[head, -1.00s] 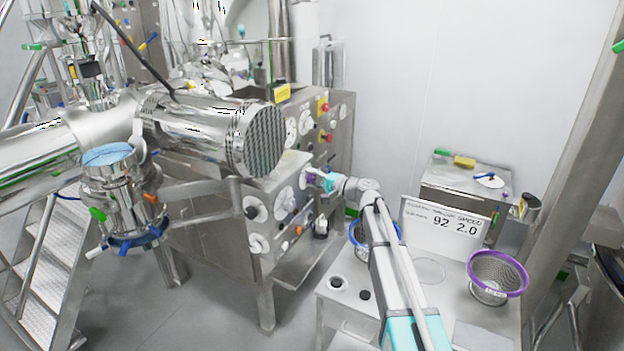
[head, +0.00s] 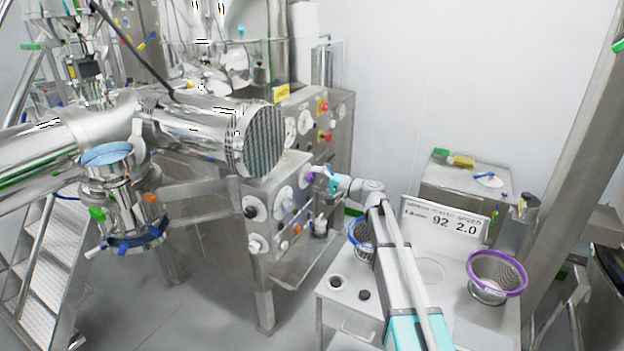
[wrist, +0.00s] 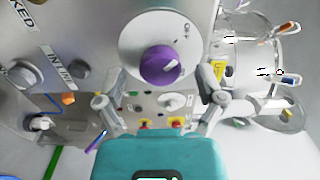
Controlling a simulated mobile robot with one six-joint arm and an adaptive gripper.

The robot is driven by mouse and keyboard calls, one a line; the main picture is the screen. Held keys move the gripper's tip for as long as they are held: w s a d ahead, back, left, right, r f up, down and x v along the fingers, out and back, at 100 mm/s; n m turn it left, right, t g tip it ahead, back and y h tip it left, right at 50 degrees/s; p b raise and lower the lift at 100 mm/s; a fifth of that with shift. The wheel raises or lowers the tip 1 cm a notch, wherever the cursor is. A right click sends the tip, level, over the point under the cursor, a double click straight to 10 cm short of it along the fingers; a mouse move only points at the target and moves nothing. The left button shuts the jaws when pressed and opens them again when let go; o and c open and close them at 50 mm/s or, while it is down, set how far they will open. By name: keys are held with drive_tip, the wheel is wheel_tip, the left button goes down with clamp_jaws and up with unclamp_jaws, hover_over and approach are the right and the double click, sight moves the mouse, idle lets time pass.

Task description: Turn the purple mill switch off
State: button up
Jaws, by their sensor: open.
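The pointer angles up and to the right. In the head view the purple switch (head: 309,178) shows small on the machine's steel side panel. My gripper (wrist: 160,95) is open, its two fingers apart below and to either side of the knob in the wrist view. In the head view my gripper (head: 325,174) is just right of the switch. I cannot tell whether a finger touches it.
The panel carries other knobs, including a grey one (wrist: 81,68), and a yellow label (head: 281,94). A steel table (head: 345,304) at the lower right holds a purple-rimmed basket (head: 497,272) and a display sign (head: 444,219).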

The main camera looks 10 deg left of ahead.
drive_tip(key=v, duration=1)
drive_tip(key=s+d+f+n+g+h+b, duration=0.3)
drive_tip(key=s+f+h, duration=0.5)
drive_tip(key=s+f, duration=0.8)
drive_tip(key=s+d+f+g+h, duration=0.2)
drive_tip(key=s+d+f+h, duration=0.1)
drive_tip(key=s+d, duration=0.3)
drive_tip(key=s+d+f+n+g+h, duration=0.1)
drive_tip(key=s+d+f+h, duration=0.2)
drive_tip(key=s+d+h, duration=0.2)
drive_tip(key=shift+s+d+f+g+h+b, duration=0.4)
drive_tip(key=shift+s+d, duration=0.5)
drive_tip(key=shift+s, duration=0.6)
drive_tip(key=shift+r, duration=0.1)
